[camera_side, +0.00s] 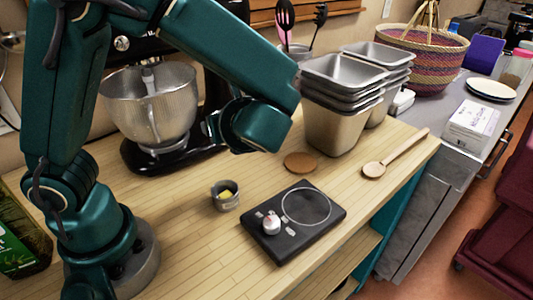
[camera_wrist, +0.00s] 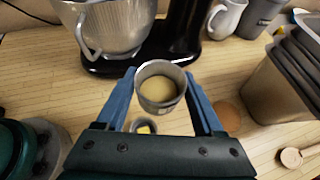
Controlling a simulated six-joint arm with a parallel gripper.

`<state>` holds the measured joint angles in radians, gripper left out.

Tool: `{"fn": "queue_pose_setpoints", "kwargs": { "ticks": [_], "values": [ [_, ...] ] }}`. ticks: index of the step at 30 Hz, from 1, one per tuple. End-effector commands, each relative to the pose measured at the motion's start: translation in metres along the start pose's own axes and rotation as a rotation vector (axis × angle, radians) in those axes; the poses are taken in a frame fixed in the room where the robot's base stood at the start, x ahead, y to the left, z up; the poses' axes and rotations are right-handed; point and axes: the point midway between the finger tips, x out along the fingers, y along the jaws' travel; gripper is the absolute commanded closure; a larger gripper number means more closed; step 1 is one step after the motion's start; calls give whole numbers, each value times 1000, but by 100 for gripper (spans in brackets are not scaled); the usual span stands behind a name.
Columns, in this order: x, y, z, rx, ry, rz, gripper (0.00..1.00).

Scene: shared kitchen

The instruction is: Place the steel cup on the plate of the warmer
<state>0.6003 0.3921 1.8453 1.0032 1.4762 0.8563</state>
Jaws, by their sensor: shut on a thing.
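My gripper (camera_wrist: 160,80) is shut on a grey steel cup (camera_wrist: 159,101), with one blue finger on each side of it. The cup holds a pale yellowish content and is seen from above in the wrist view. In the side view my wrist hides the held cup. The black warmer (camera_side: 318,226) lies on the wooden counter, with a round ringed plate (camera_side: 306,205) and a white-topped knob (camera_side: 271,224). My gripper is above the counter, behind the warmer and apart from it. The plate is bare. The warmer is not visible in the wrist view.
A small grey cup with something yellow (camera_side: 226,200) stands left of the warmer. A brown round coaster (camera_side: 300,162) and a wooden spoon (camera_side: 392,155) lie behind and right. The mixer bowl (camera_side: 150,100) and stacked steel pans (camera_side: 340,125) stand at the back.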

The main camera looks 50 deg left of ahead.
Motion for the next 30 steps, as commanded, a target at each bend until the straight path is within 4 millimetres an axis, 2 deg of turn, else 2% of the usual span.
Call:
{"fn": "queue_pose_setpoints", "kwargs": {
  "ticks": [8,13,18,23,30],
  "values": [
    [0,31,-44,-278,-3,521,91],
    [-15,46,-78,-486,-3,905,91],
    [-40,48,-106,-700,0,1292,91],
    [-63,31,-122,-895,5,1642,91],
    [-92,-28,-116,-1192,2,2189,91]
  ]
}}
